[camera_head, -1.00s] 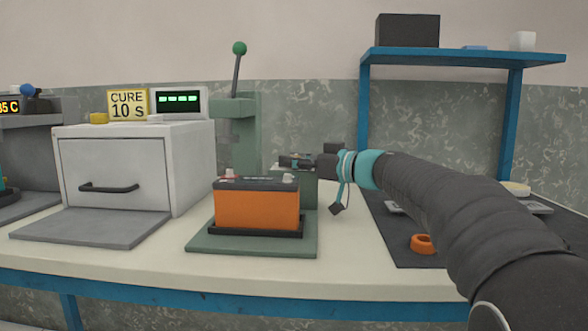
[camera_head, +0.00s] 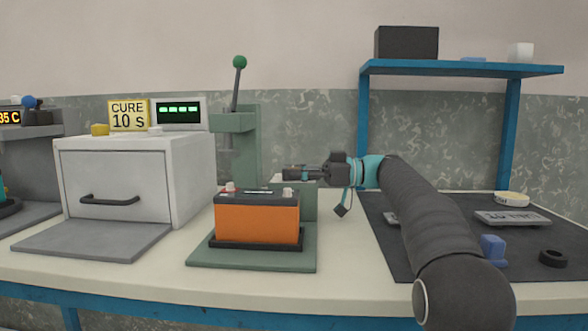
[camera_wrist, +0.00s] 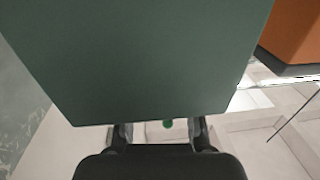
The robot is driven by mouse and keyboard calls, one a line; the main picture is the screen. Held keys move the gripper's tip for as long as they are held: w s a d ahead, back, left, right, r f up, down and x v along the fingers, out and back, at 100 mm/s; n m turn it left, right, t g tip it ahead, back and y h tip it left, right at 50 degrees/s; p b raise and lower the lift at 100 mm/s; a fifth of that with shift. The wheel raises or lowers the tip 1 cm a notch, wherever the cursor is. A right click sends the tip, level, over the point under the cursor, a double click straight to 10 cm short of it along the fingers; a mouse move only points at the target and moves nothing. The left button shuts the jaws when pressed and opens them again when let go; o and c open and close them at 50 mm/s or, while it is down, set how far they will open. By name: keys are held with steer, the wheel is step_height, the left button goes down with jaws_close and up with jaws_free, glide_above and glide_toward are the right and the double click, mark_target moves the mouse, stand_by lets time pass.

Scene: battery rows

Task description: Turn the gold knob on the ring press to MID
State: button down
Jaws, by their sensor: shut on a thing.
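The green press (camera_head: 240,150) stands behind the orange battery (camera_head: 257,219), with a lever topped by a green ball (camera_head: 239,62). My gripper (camera_head: 292,172) points left in the head view, at the top of a low green block (camera_head: 310,203) behind the battery. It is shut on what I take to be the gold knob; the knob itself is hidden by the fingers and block. In the wrist view a dark green face (camera_wrist: 140,60) fills the upper middle, with the finger parts (camera_wrist: 160,135) at its lower edge. No MID mark is readable.
A white oven (camera_head: 140,185) with a CURE 10 S sign stands left. The battery rests on a green base (camera_head: 210,258) close in front of my gripper. A blue shelf (camera_head: 450,68) stands behind. A dark mat (camera_head: 450,255) at right holds several small items.

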stand_by(0.4)
steer(key=c, duration=0.8)
jaws_free()
steer(key=d, duration=0.7)
steer(key=shift+w+d, duration=0.2)
steer(key=shift+w, duration=0.05)
steer(key=shift+r, duration=0.1)
